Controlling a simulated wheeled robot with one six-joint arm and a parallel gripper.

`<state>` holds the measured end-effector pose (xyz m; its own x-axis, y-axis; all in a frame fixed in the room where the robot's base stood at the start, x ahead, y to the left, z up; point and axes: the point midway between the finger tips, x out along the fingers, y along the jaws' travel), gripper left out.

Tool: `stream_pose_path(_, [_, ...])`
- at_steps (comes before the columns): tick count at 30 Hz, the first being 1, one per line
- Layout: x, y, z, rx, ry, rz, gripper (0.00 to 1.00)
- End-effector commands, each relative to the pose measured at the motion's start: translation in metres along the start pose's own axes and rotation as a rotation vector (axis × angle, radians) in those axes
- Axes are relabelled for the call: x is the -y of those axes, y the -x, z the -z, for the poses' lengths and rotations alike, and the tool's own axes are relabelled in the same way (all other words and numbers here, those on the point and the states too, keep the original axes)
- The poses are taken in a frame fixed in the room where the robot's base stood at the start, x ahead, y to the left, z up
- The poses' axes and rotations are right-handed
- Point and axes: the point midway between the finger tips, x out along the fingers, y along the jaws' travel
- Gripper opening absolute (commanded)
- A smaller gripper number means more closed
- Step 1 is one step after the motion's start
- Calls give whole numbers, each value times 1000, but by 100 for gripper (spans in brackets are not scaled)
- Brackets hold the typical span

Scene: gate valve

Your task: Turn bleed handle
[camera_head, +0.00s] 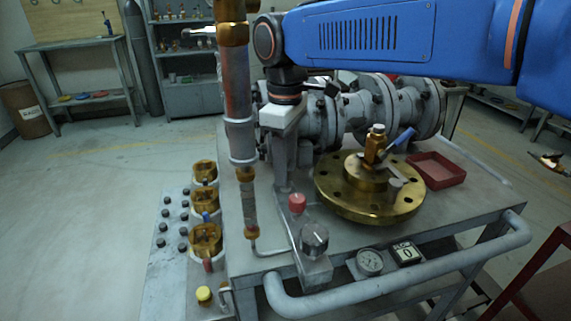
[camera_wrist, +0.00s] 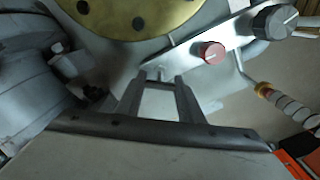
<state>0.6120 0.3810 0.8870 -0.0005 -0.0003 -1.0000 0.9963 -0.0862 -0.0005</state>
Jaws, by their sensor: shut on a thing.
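My gripper (camera_head: 284,180) points down at the back end of a narrow grey panel (camera_head: 312,270), behind the red knob (camera_head: 297,202). In the wrist view, my gripper (camera_wrist: 157,88) has its two fingers a little apart, shut on a small grey handle (camera_wrist: 157,74) at the panel's end. The fingers hide much of this handle, so its angle is hard to tell. The red knob (camera_wrist: 211,53) stands to the right of the fingers, apart from them. A dark knob (camera_head: 314,238) sits nearer the front of the panel. The panel carries no readable label for the bleed handle.
A brass flange (camera_head: 345,205) with a blue-handled valve (camera_head: 398,140) stands right of my gripper. A vertical pipe (camera_head: 238,110) rises close on the left. Grey flanged pipework (camera_head: 385,108) lies behind.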

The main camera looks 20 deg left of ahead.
Motion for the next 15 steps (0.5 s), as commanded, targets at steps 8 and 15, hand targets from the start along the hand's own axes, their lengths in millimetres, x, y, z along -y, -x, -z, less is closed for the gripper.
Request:
stream_pose_path(8, [0, 0, 0, -1, -263, -1, 12])
stream_pose_path(15, [0, 1, 0, -1, -490, -1, 12])
